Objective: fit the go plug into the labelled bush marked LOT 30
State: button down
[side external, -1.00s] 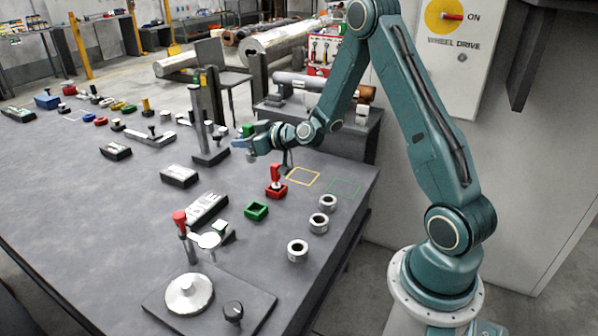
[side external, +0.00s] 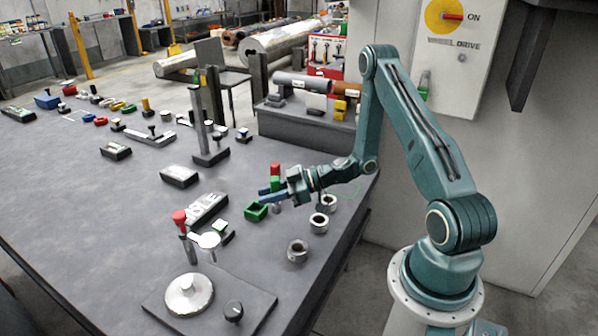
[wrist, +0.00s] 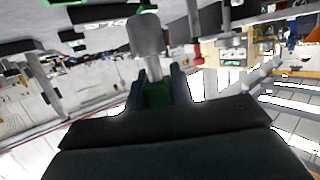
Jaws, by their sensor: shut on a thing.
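My gripper (side external: 272,194) is shut on the green-handled go plug (side external: 275,183). Its green handle shows above the fingers and a grey metal end just below them. In the wrist view the plug's metal cylinder (wrist: 146,38) stands out beyond the fingers, with its green part between them. Three grey ring-shaped bushes stand on the bench: a far one (side external: 330,201) close to my wrist, a middle one (side external: 319,222) and a near one (side external: 298,250). The plug is left of them, apart from all three. Their markings are too small to read.
An empty green block (side external: 256,211) stands just left of the plug. A red-handled plug (side external: 275,169) stands behind my gripper, mostly hidden.

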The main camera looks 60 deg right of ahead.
jog(key=s+a+n+g+y, duration=0.4)
jog(key=s+n+g, duration=0.1)
jog(key=s, duration=0.4)
jog(key=shift+a+r, duration=0.2)
jog(key=shift+r, duration=0.25)
jog(key=shift+s+f, duration=0.1)
jog(key=shift+f, duration=0.1)
send_over(292, 250)
jog(key=shift+f, duration=2.65)
jog(key=shift+f, duration=2.05)
jog(key=c, duration=1.1)
grip_release()
jog(key=shift+s+d, duration=0.1)
jog(key=shift+d, duration=0.05)
